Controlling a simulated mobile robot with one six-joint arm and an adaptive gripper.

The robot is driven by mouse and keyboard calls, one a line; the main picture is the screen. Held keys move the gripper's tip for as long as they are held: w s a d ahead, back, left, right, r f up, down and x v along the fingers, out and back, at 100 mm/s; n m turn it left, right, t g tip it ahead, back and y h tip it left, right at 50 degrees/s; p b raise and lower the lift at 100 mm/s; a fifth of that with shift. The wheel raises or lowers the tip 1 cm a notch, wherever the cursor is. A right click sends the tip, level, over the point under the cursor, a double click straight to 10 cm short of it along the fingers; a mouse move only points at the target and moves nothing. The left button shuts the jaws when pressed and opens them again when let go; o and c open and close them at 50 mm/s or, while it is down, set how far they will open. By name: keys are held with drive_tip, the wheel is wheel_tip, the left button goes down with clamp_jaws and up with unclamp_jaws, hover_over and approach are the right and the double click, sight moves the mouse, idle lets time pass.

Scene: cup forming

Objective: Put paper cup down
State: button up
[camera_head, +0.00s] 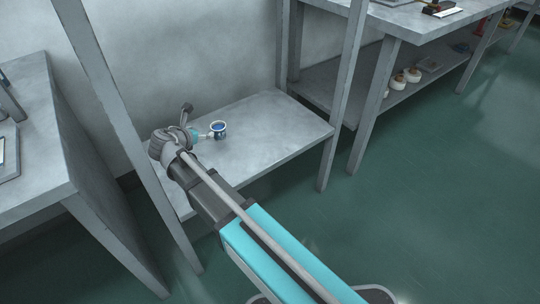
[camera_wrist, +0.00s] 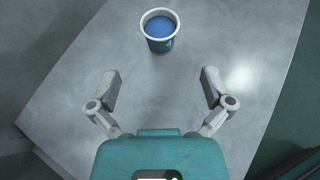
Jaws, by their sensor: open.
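The paper cup (camera_head: 218,131) stands upright on a low grey table (camera_head: 288,122), white-rimmed and blue. It also shows in the wrist view (camera_wrist: 159,30), where its inside looks blue. My gripper (camera_wrist: 156,80) is open, with a finger on each side and nothing between them. The cup lies ahead of the fingertips, apart from them. In the head view my gripper (camera_head: 205,134) is just left of the cup; its fingers are small there.
Grey posts stand at the low table's corners. A higher table (camera_head: 35,150) is at the left. A shelf unit at the upper right holds small white pots (camera_head: 411,75) and other items. The low table's surface right of the cup is clear.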

drive_tip(key=d+f+m+g, duration=0.1)
drive_tip(key=d+m, duration=0.1)
drive_tip(key=d, duration=0.1)
drive_tip(key=d+f+m+g, duration=0.1)
drive_tip(key=d+m, duration=0.1)
drive_tip(key=d, duration=0.2)
drive_tip(key=d+f+m, duration=0.1)
drive_tip(key=d+m, duration=0.1)
drive_tip(key=d, duration=0.1)
drive_tip(key=shift+s+d+g+h, duration=0.15)
drive_tip(key=shift+s+g+h, duration=0.2)
drive_tip(key=shift+g+h, duration=0.05)
drive_tip(key=s+d+f+m+g, duration=0.1)
drive_tip(key=d+m, duration=0.2)
drive_tip(key=s+d+f+m+g, duration=0.1)
drive_tip(key=d+m, duration=0.1)
drive_tip(key=d, duration=0.2)
drive_tip(key=s+d+f+m+g, duration=0.1)
drive_tip(key=d+m, duration=0.2)
drive_tip(key=d, duration=0.1)
drive_tip(key=shift+s+f+m+g+y, duration=0.1)
drive_tip(key=shift+f+m+g+y, duration=0.1)
drive_tip(key=shift+m+g+y, duration=0.1)
drive_tip(key=s+d+f+m+g+y, duration=0.3)
drive_tip(key=s+d+m+g+y, duration=0.2)
drive_tip(key=s+d+m, duration=0.7)
drive_tip(key=d+m, duration=0.2)
drive_tip(key=m, duration=0.2)
drive_tip(key=shift+f+m, duration=0.2)
drive_tip(key=shift+m, duration=0.2)
